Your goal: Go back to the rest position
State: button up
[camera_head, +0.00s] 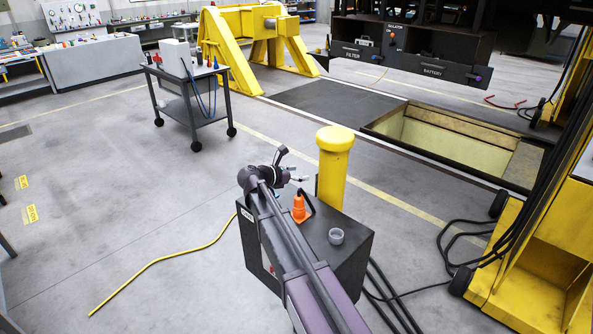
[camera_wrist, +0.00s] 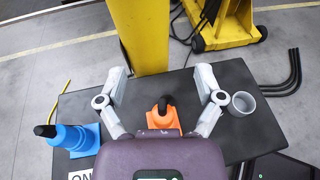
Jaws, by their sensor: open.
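My gripper (camera_head: 292,167) is held above a dark box-shaped stand beside a yellow post. In the wrist view its two grey fingers (camera_wrist: 164,74) are spread wide, with nothing gripped between them. An orange cone-shaped piece with a dark top (camera_wrist: 163,118) stands on the stand, below and between the fingers in that view. It also shows in the head view (camera_head: 299,211), apart from the fingers. My arm hides part of the stand in the head view.
The dark stand (camera_head: 355,243) also carries a grey cup (camera_head: 336,236) and a blue piece (camera_wrist: 75,138). The yellow post (camera_head: 333,170) rises close behind. A cart (camera_head: 192,103), open pit (camera_head: 450,145) and yellow lifting machine (camera_head: 530,250) surround it. Cables lie on the floor; left floor is mostly clear.

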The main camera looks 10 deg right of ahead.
jog(key=shift+s+d+f, duration=0.2)
jog(key=shift+s+f, duration=0.05)
jog(key=shift+s, duration=0.1)
jog(key=s+f+m+g+y, duration=0.1)
jog(key=s+f+m+y, duration=0.2)
jog(key=s, duration=0.4)
jog(key=s+d+f+m+g+y, duration=0.1)
jog(key=s+f+m+g+y, duration=0.1)
jog(key=s+m, duration=0.5)
jog(key=s+d+f+m+g+y, duration=0.1)
jog(key=s+f+m+g+y, duration=0.1)
jog(key=s+f+m+y, duration=0.2)
jog(key=shift+s+d+f+m, duration=0.1)
jog(key=shift+s+f+m, duration=0.55)
jog(key=shift+s+m, duration=0.15)
jog(key=shift+s+d+f+m, duration=0.1)
jog(key=shift+s+f+m, duration=0.6)
jog(key=shift+s, duration=0.2)
jog(key=s+a+f+m+g+y, duration=0.1)
jog(key=s+a+m+y, duration=0.2)
jog(key=s+m, duration=0.3)
jog(key=shift+s+y, duration=0.45)
jog(key=shift+y, duration=0.15)
